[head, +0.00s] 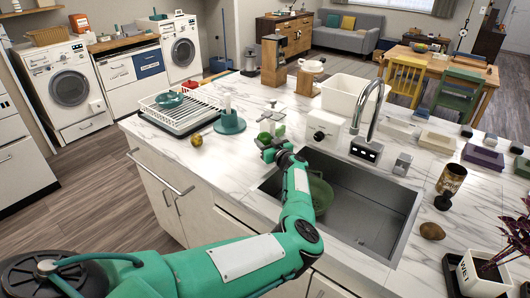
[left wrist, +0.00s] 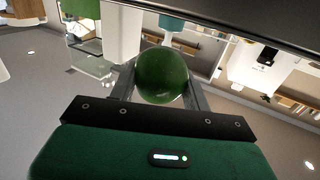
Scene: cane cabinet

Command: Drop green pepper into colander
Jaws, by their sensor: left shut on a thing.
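My left gripper (head: 269,144) is above the counter, just past the sink's left corner. It is shut on the green pepper (left wrist: 162,75), which sits between the two fingers in the left wrist view. In the head view the pepper is small and hard to tell from the green gripper. The green colander (head: 321,194) is in the left part of the sink, partly hidden behind my left forearm. The gripper is beyond the colander and to its left, not over it. My right gripper is not in view.
The grey sink (head: 362,212) has a tall faucet (head: 373,112) at its back edge. A white dish rack (head: 178,110) and a teal paper-towel stand (head: 229,123) stand left. A round yellowish item (head: 196,140) lies near the front edge.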

